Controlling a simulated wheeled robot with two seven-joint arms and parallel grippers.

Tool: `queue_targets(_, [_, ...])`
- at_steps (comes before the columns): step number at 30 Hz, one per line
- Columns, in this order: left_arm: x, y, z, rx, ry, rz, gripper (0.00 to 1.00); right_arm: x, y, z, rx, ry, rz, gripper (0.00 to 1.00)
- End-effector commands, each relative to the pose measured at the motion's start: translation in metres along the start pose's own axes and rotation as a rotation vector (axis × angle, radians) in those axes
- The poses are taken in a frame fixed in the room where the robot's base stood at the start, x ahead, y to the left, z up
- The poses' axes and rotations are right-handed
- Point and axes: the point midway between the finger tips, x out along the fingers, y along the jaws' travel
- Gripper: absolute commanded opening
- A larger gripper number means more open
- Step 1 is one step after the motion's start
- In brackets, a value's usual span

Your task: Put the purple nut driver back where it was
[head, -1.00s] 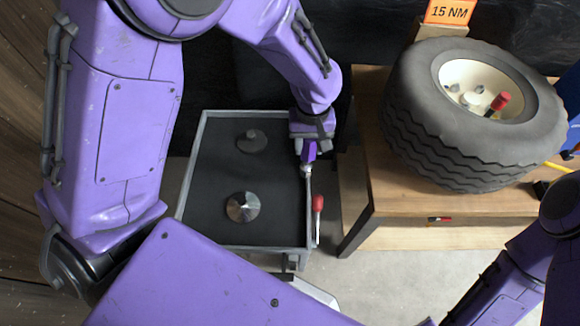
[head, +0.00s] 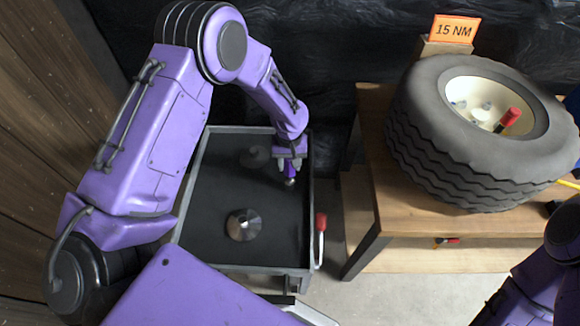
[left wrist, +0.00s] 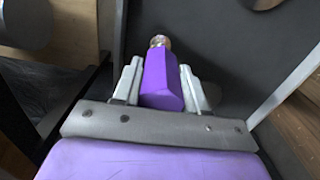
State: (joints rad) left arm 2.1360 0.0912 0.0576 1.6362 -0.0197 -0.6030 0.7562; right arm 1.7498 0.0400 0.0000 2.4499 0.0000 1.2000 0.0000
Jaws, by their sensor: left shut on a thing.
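The purple nut driver (left wrist: 162,78) is held in my left gripper, its handle between the two pale fingers and its metal end pointing away in the left wrist view. In the head view my left gripper (head: 290,170) is shut on the nut driver (head: 290,182) above the right part of the dark cart tray (head: 278,232). I cannot tell whether the driver's tip touches the tray. Of my right arm, only links show at the lower right; its gripper is out of the picture.
A shiny metal cone (head: 243,225) and a dark round piece (head: 256,156) sit on the tray. A red-handled lever (head: 321,224) stands at the cart's right side. A bench (head: 385,222) to the right carries a big tire (head: 440,150) and a 15 NM sign (head: 453,30).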

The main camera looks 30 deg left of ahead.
Motion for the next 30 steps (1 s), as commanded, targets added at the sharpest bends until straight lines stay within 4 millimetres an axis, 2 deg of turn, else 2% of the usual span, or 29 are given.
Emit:
queue_targets(1, [0.009, 0.000, 0.002, 0.002, -0.005, -0.002, 0.00, -0.002, 0.000, -0.001, 0.000, 0.000, 0.000, 0.43])
queue_targets(4, [0.018, 0.001, 0.001, 0.001, -0.002, 0.000, 0.00, -0.003, 0.000, -0.001, 0.000, 0.000, 0.000, 0.43])
queue_targets(14, [0.023, 0.001, 0.002, 0.002, -0.002, 0.000, 0.00, -0.001, 0.000, 0.000, 0.000, 0.000, 0.000, 0.43])
queue_targets(15, [0.023, 0.001, 0.002, 0.002, -0.003, 0.000, 0.48, -0.001, 0.000, -0.001, 0.000, 0.000, 0.000, 0.43])
queue_targets(17, [0.022, 0.001, 0.002, 0.002, -0.003, 0.000, 0.68, -0.001, 0.000, -0.001, 0.000, 0.000, 0.000, 0.43])
queue_targets(26, [0.020, 0.001, 0.002, 0.002, -0.002, 0.000, 0.68, -0.002, 0.000, -0.001, 0.000, 0.000, 0.000, 0.43])
queue_targets(30, [0.002, 0.002, 0.000, 0.002, 0.002, 0.002, 0.68, -0.002, 0.000, -0.001, 0.000, 0.000, 0.000, 0.43])
